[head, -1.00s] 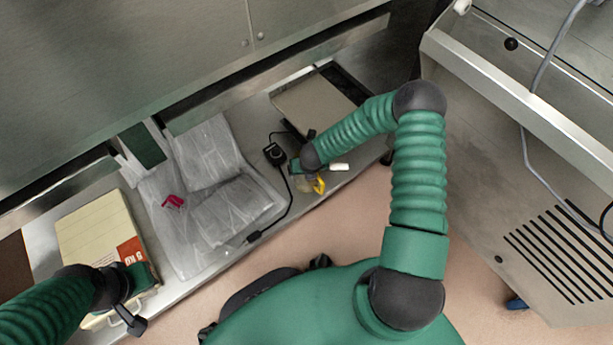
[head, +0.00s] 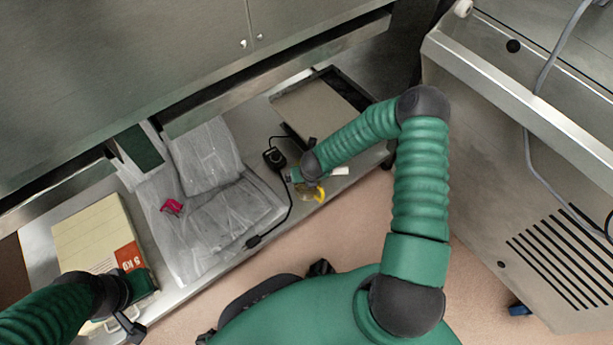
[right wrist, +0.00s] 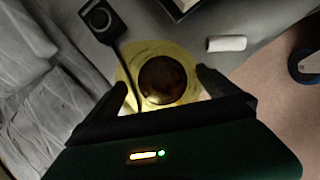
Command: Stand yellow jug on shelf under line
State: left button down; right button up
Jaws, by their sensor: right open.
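The yellow jug (head: 314,193) is at the front edge of the shelf (head: 350,176), partly hidden by my right gripper (head: 304,177) in the head view. The right wrist view looks down on the jug (right wrist: 184,52), its round dark opening facing the camera, so it looks upright. My right gripper is open, one finger on either side of the jug; I cannot tell if they touch it. My left gripper (head: 130,318) is by the cream box at the lower left; its jaws are not clear.
A cream box (head: 88,235) lies on the left of the shelf. Crumpled clear plastic sheeting (head: 215,215) with a red piece (head: 172,206) covers the middle. A black corded device (head: 274,158), a white cylinder (head: 340,171) and a dark tray (head: 345,82) lie near the jug.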

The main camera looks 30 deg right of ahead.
jog(key=s+a+r+n+y+p, duration=0.1)
jog(key=a+r+n+p, duration=0.15)
jog(key=r+n, duration=0.4)
jog(key=s+a+r+n+p, duration=0.1)
jog(key=s+a+r+n, duration=0.1)
jog(key=a+r+n, duration=0.35)
jog(key=s+a+r+n+y+p, duration=0.1)
jog(key=r+n, duration=0.6)
jog(key=n, duration=0.2)
jog(key=s+a+r+n+g, duration=0.1)
jog(key=s+r+n, duration=0.8)
jog(key=n, duration=1)
jog(key=s+a, duration=0.1)
jog(key=s, duration=0.1)
jog(key=shift+s+a+g, duration=0.15)
jog(key=shift+s+g, duration=0.15)
jog(key=shift+s, duration=0.1)
